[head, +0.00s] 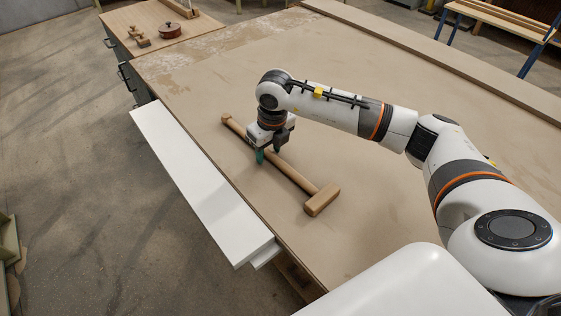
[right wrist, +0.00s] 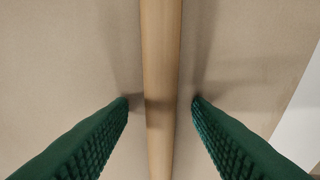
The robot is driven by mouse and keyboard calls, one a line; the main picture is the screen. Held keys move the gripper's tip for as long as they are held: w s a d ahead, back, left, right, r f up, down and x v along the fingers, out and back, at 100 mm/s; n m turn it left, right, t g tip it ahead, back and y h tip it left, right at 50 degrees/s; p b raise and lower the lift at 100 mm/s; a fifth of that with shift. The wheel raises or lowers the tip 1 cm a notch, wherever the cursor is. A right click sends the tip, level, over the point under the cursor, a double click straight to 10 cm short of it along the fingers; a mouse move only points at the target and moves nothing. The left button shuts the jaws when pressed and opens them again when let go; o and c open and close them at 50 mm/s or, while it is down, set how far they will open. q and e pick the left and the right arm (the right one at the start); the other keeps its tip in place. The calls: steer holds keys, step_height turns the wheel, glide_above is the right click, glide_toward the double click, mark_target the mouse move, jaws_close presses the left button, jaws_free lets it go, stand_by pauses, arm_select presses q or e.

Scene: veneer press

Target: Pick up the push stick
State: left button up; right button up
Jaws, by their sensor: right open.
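The push stick (head: 296,177) is a long light-wood rod with a wooden crosspiece at its near end and a small knob at its far end. It lies flat on the large brown board of the table. My right gripper (head: 268,154) points down over the middle of the rod. In the right wrist view, the rod (right wrist: 160,80) runs between the two green ribbed fingers, with a gap on each side. The right gripper is open and holds nothing. My left gripper is not in view.
A long white ledge (head: 190,178) runs along the table's left edge. A side bench (head: 190,30) at the back left bears a round reddish pot (head: 170,30) and a small wooden tool (head: 139,38). The brown board (head: 400,75) is otherwise clear around the stick.

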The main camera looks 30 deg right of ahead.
jaws_close()
steer(key=shift+r, duration=0.1)
